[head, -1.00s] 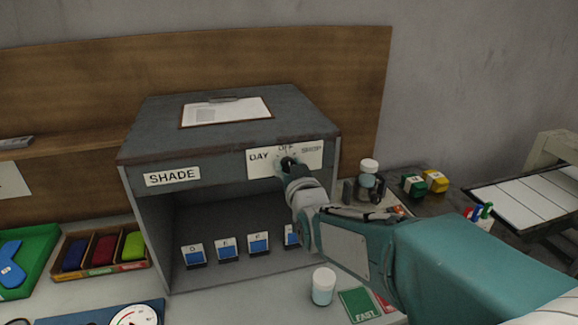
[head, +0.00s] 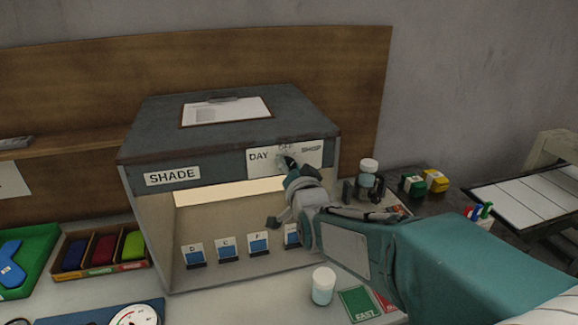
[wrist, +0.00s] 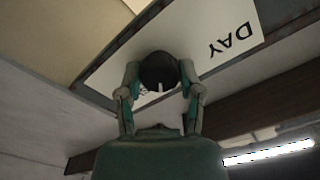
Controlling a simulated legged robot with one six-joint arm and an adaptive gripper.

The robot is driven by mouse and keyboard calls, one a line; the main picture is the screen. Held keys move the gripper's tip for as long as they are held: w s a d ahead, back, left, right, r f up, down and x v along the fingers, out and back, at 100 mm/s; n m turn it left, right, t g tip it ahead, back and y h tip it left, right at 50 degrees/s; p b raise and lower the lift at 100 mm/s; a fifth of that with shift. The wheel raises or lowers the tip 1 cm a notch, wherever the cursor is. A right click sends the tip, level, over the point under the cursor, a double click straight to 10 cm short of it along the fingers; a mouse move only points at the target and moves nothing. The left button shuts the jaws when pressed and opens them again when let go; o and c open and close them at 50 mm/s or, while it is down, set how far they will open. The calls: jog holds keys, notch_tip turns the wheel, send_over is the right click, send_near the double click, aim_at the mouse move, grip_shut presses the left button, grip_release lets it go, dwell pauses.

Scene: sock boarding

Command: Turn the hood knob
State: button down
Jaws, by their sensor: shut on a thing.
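The hood (head: 230,131) is a dark grey box marked SHADE, standing on the bench. Its inside is lit, with a bright panel (head: 230,192) under the top. A white label plate (head: 258,160) on its front right reads DAY, with OFF and SHOP partly legible. The black knob (wrist: 158,70) sits on this plate and has a white pointer line. My gripper (head: 288,163) is at the plate and shut on the knob. In the wrist view my gripper (wrist: 160,80) has a finger on each side of the knob. In the head view my gripper mostly hides the knob.
Several blue sample cards (head: 227,247) stand inside the hood. A white-lidded jar (head: 323,286) stands in front, beside a green FAST card (head: 358,305). Another jar (head: 368,178) and small boxes (head: 412,185) are right of the hood. A clipboard (head: 226,111) lies on top.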

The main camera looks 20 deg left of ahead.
jog(key=shift+f+m, duration=0.1)
jog(key=shift+m, duration=1.4)
jog(key=shift+c, duration=1.4)
grip_release()
jog(key=shift+w, duration=0.1)
jog(key=shift+d, duration=0.1)
jog(key=v, duration=1.2)
jog(key=shift+a, duration=0.2)
